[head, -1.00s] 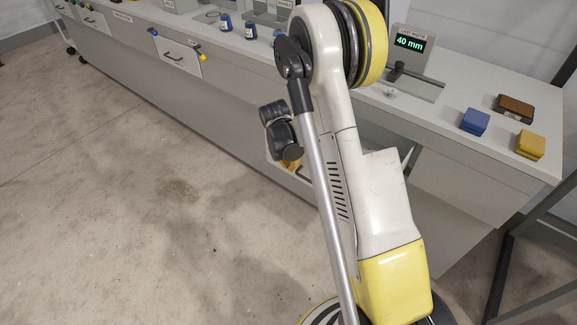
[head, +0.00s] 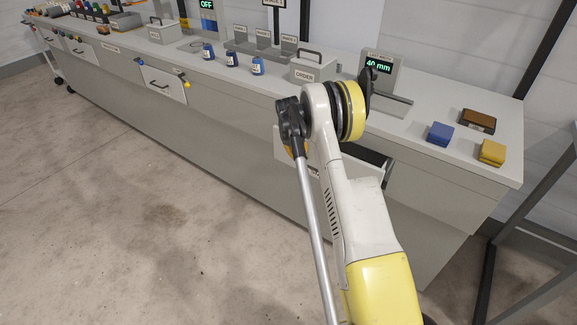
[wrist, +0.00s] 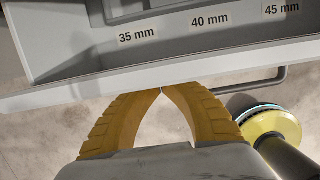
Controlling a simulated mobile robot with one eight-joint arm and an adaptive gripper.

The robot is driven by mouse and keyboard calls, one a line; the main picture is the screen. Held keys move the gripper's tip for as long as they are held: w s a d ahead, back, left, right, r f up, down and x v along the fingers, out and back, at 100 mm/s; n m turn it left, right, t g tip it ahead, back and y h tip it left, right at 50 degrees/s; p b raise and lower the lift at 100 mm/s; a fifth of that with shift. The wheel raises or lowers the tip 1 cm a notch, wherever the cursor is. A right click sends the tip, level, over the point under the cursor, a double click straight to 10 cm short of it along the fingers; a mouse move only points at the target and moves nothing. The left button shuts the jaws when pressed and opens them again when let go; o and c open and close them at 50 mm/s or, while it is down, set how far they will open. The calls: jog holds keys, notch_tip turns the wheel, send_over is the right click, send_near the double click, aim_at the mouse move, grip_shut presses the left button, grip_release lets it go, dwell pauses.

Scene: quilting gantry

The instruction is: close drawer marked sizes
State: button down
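An open drawer (wrist: 80,45) fills the top of the wrist view, with compartments labelled 35 mm, 40 mm and 45 mm. Its pale front edge (wrist: 40,98) crosses the picture, and a grey bar handle (wrist: 262,83) sticks out from it at the right. My gripper (wrist: 162,91) has its yellow fingers brought together at the tips, with nothing seen between them. The tips are at the drawer front, left of the visible handle end; contact cannot be told. In the head view the drawer (head: 284,148) stands out from the bench, mostly hidden by my arm.
Another drawer (head: 163,84) is at the left. The floor in front is clear.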

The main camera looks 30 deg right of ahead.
jog(key=shift+w+d, duration=0.35)
jog(key=shift+d, duration=0.5)
jog(key=shift+w+d, duration=0.35)
jog(key=shift+d, duration=0.45)
